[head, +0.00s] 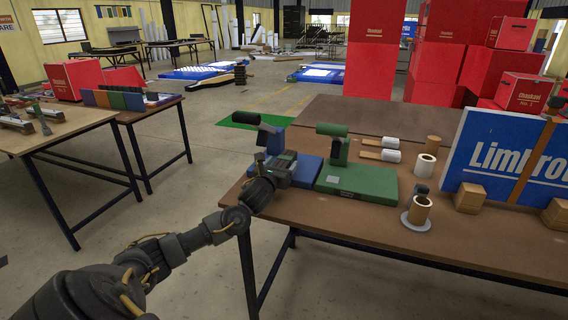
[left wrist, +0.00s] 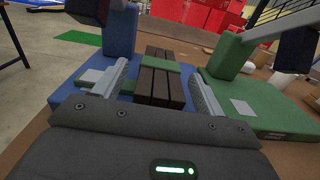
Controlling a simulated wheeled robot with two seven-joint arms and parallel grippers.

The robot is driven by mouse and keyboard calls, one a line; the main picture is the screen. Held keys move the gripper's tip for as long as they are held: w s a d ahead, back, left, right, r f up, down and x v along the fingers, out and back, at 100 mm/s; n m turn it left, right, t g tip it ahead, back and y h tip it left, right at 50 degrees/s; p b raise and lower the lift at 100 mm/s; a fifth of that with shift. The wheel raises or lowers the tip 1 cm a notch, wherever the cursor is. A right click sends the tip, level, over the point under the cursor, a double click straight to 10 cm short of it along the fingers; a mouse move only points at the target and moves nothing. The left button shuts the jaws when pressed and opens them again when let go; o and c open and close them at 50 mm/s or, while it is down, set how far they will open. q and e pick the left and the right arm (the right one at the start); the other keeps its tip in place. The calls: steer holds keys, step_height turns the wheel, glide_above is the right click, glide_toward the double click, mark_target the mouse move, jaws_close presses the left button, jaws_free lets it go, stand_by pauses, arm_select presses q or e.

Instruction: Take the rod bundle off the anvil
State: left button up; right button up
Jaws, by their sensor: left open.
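The rod bundle (left wrist: 161,88) shows in the left wrist view as dark brown bars side by side with a green band around them. My left gripper (left wrist: 160,72) is open, one grey finger on each side of the bundle, with visible gaps. In the head view my left gripper (head: 286,164) is over the blue stand, and I cannot make out the bundle there clearly. The blue stand (head: 308,172) has an upright with a black roll on top. The green stand (head: 362,180) beside it has a green-topped upright. Which one is the anvil is not marked. My right gripper is not in view.
On the brown table (head: 440,240) two white-ended mallets (head: 390,156), upright rolls (head: 425,167), a cup on a grey disc (head: 420,212) and a blue "Limbro" panel (head: 490,155) stand to the right.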

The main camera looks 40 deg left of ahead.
arm_select(q)
steer(key=shift+w+a, duration=0.25)
steer(key=shift+w, duration=0.45)
steer(key=shift+c, duration=0.4)
steer(key=c, duration=1.4)
steer(key=shift+r, duration=0.1)
jaws_close()
